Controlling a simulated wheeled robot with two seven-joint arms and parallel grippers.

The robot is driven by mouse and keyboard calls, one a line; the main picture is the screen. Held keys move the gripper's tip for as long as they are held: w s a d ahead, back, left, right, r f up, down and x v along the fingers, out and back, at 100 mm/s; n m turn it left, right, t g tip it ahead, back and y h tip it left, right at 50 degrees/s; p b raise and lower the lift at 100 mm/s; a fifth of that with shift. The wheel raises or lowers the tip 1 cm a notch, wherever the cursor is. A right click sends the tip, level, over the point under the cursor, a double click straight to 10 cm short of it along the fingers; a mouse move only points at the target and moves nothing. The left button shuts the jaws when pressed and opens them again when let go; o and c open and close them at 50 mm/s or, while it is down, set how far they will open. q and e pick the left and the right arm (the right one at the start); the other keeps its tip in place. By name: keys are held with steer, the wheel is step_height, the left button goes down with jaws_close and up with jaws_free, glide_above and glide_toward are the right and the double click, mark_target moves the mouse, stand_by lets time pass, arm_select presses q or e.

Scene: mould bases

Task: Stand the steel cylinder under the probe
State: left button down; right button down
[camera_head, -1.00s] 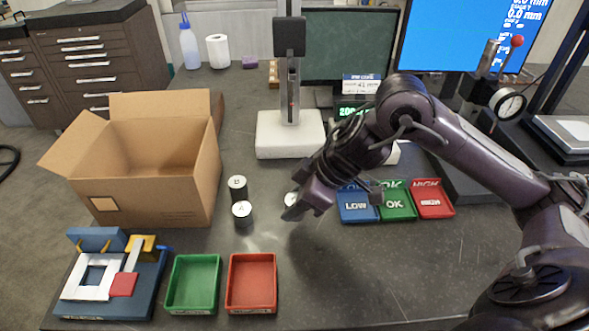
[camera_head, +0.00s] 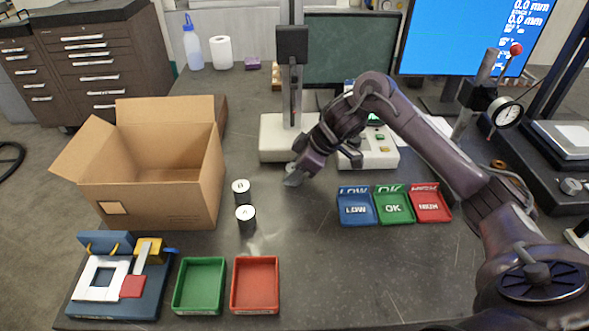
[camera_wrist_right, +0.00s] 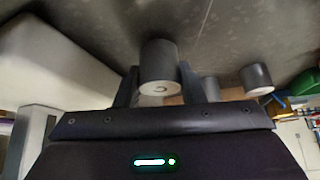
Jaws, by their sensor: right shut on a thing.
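My right gripper (camera_head: 293,177) is shut on a grey steel cylinder (camera_wrist_right: 160,68), which sits between the two fingers in the right wrist view. In the head view the gripper and arm hide most of it. The gripper is just in front of the white base (camera_head: 272,140) of the probe stand, whose column carries a black head (camera_head: 292,45) and the thin probe (camera_head: 294,92). The cylinder is in front of the base, not under the probe. Two more cylinders, the rear one (camera_head: 241,193) and the front one (camera_head: 245,220), stand on the bench to the left. My left gripper is not in view.
An open cardboard box (camera_head: 150,190) stands at left. A green tray (camera_head: 200,288) and a red tray (camera_head: 255,287) lie at the front. LOW (camera_head: 356,208), OK (camera_head: 394,207) and HIGH (camera_head: 430,205) bins stand at right. The front-middle bench is clear.

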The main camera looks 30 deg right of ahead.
steer(key=shift+w+f, duration=0.1)
steer(key=shift+f, duration=0.05)
steer(key=shift+f, duration=0.1)
steer(key=c, duration=0.9)
jaws_free()
steer(key=shift+f, duration=0.1)
steer(key=shift+d+r, duration=0.1)
steer(key=shift+r, duration=0.2)
steer(key=v, duration=1.1)
steer(key=shift+s+d+r+p, duration=0.1)
steer(key=shift+s+r+p, duration=0.15)
steer(key=shift+r+p, duration=0.1)
steer(key=shift+f, duration=0.1)
